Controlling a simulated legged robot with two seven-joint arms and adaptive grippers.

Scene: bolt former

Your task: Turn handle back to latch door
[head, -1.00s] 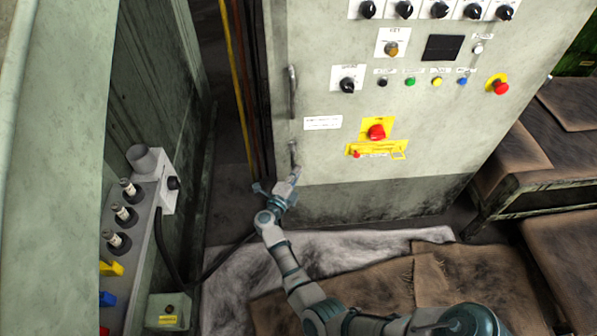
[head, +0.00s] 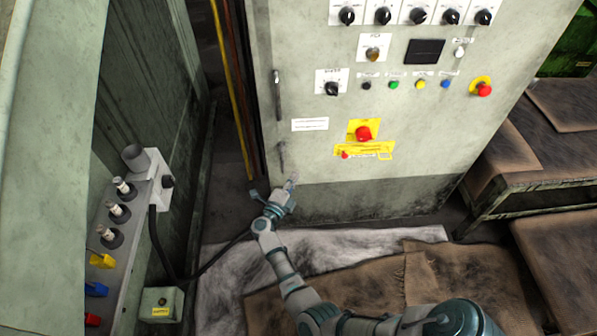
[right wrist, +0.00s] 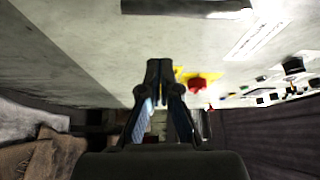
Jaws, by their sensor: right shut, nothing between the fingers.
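The grey cabinet door (head: 320,160) looks flush with the cabinet front; I cannot tell whether it is latched. An upright handle (head: 277,95) sits near its left edge. A dark, narrow fitting (head: 281,155) sits below it. My right gripper (head: 292,184) is just below and right of that fitting, low by the cabinet front, apart from the upper handle. In the right wrist view my right gripper (right wrist: 160,68) is shut and empty, its fingertips together. A dark bar (right wrist: 185,6), one of these fittings, crosses the top of that view, clear of the fingers. My left gripper is out of view.
A red knob on a yellow plate (head: 363,132) and rows of buttons are right of the handles. A side panel with switches (head: 125,215) stands at left. Yellow and orange pipes (head: 232,90) run beside the cabinet. Brown benches (head: 545,130) stand at right.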

